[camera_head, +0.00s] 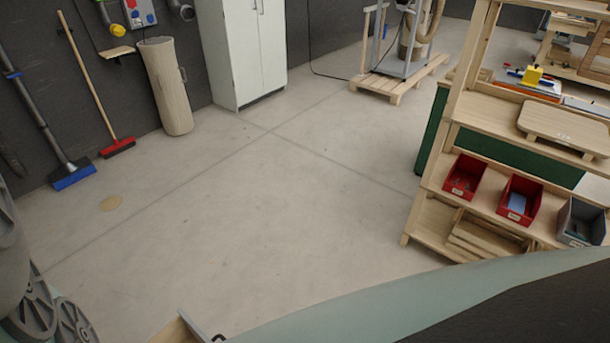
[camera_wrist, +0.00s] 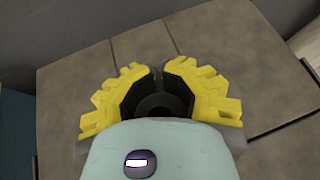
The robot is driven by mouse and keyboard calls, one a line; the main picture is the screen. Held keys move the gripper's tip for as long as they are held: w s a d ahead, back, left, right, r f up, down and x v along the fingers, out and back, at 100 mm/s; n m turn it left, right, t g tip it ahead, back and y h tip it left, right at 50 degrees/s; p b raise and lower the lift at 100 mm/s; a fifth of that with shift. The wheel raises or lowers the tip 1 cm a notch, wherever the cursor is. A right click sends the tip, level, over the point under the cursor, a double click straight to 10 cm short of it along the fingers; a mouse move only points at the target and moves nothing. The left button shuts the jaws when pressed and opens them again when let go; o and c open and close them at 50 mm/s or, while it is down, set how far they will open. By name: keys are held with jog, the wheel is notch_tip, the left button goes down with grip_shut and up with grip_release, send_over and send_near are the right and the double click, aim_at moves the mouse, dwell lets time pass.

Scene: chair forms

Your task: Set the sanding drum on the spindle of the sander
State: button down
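My gripper (camera_wrist: 157,82) shows in the wrist view with yellow fingers and dark inner pads, the tips close together at the top. A dark round shape lies between the fingers. I cannot tell whether it is the sanding drum or part of the gripper. Below the gripper is a grey-brown surface with straight seams. I cannot make out the sander's spindle in either view. My gripper is not visible in the head view.
In the head view, a wooden shelf rack (camera_head: 452,128) with red bins (camera_head: 464,176) stands at right. A pallet (camera_head: 392,88) carries a metal-framed stand. A white cabinet (camera_head: 243,50), a beige cylinder (camera_head: 167,88) and a broom (camera_head: 118,147) line the wall. The middle floor is clear.

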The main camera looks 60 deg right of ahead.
jog(key=shift+w+d+f+b, duration=0.1)
jog(key=shift+f+b, duration=0.7)
jog(key=shift+f, duration=0.2)
jog(key=c, duration=0.9)
grip_release()
jog(key=shift+v, duration=5.95)
